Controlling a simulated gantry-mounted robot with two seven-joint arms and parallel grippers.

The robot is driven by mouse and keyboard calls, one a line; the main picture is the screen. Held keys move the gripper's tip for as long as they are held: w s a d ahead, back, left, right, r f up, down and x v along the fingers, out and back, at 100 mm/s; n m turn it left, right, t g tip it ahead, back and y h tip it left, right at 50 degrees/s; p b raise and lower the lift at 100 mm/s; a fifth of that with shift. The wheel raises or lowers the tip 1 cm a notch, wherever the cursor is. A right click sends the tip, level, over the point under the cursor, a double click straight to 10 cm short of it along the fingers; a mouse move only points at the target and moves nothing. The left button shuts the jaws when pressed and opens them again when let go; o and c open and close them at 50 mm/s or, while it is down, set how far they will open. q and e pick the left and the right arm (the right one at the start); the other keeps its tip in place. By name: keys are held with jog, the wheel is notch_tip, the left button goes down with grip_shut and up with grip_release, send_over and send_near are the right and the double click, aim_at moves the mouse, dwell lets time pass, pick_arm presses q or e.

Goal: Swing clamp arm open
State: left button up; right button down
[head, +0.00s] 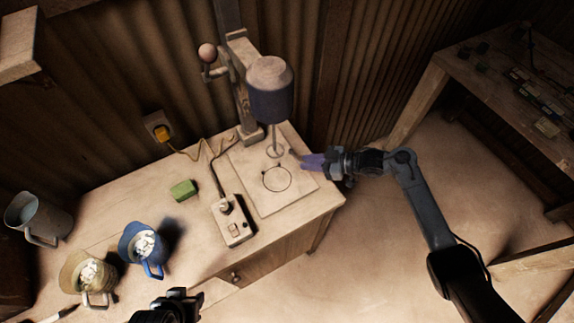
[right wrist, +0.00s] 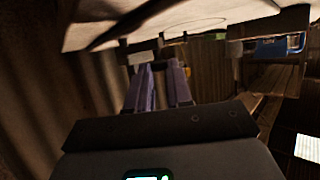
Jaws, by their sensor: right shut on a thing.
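The tile press stands on the workbench in the head view, with a grey-purple cylinder head (head: 270,90) over a pale base plate (head: 285,201). A dark ring (head: 277,179) is on the plate. My right gripper (head: 302,161) reaches in from the right, with its purple fingers at the plate's back right edge. It is shut on the small dark clamp arm (head: 293,153), mostly hidden at the fingertips. The purple fingers also show in the right wrist view (right wrist: 163,75), just under the plate's edge. My left gripper (head: 190,298) is at the bottom edge, dark and partly cut off, away from the press.
A ball-ended lever (head: 207,52) sticks out left of the press column. A switch box (head: 232,220) with a cable and a green block (head: 183,190) lie left of the plate. A blue jug (head: 140,246) and a tan jug (head: 84,274) hold white pieces. A second table (head: 480,75) stands at right.

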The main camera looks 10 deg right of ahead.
jog(key=shift+d+f, duration=0.1)
pick_arm(q)
jog(key=shift+s+a, duration=0.15)
jog(key=shift+a, duration=0.2)
pick_arm(e)
jog(key=c, duration=1.1)
grip_release()
pick_arm(q)
jog(key=shift+r+p, duration=0.3)
jog(key=shift+p, duration=0.05)
pick_arm(e)
jog(key=v, duration=1)
jog(key=shift+d+r, duration=0.2)
jog(key=shift+d, duration=0.15)
jog(key=shift+s, duration=0.1)
